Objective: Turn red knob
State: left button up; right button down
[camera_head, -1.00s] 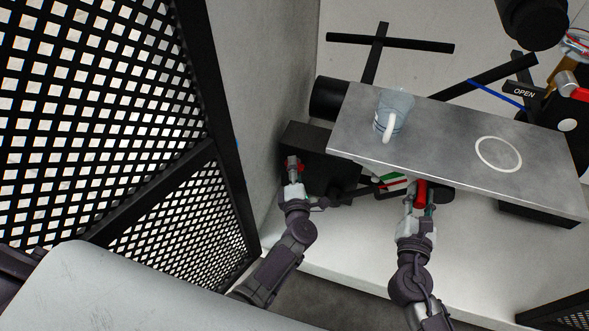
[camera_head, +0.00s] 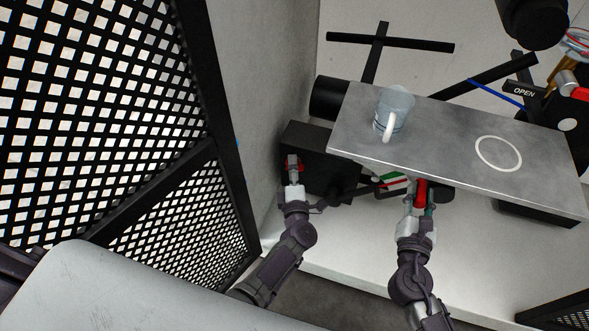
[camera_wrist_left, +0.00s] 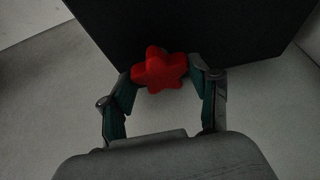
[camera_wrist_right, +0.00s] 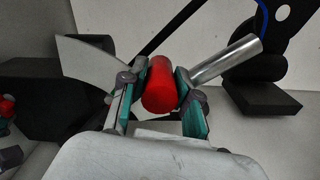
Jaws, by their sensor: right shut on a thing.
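The red star-shaped knob (camera_wrist_left: 160,68) sits on a black box (camera_head: 322,170). It also shows in the head view (camera_head: 292,160). My left gripper (camera_wrist_left: 163,72) has one finger on each side of the knob, very close to it; I cannot tell whether both fingers press on it. My right gripper (camera_wrist_right: 158,85) is shut on a red cylindrical handle (camera_wrist_right: 158,84) at the end of a metal rod. In the head view the right gripper (camera_head: 420,195) is below the front edge of the metal table, and the handle is partly hidden by its fingers.
A metal table (camera_head: 450,145) carries a clear mug (camera_head: 394,112) and a white ring mark (camera_head: 498,153). A black mesh fence (camera_head: 100,120) and a pale wall stand at left. A black lever marked OPEN (camera_head: 524,92) is at right.

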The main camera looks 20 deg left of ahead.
pick_arm(q)
jog(key=shift+o, duration=0.9)
pick_arm(e)
jog(key=shift+f, duration=0.25)
pick_arm(q)
jog(key=shift+d, duration=0.1)
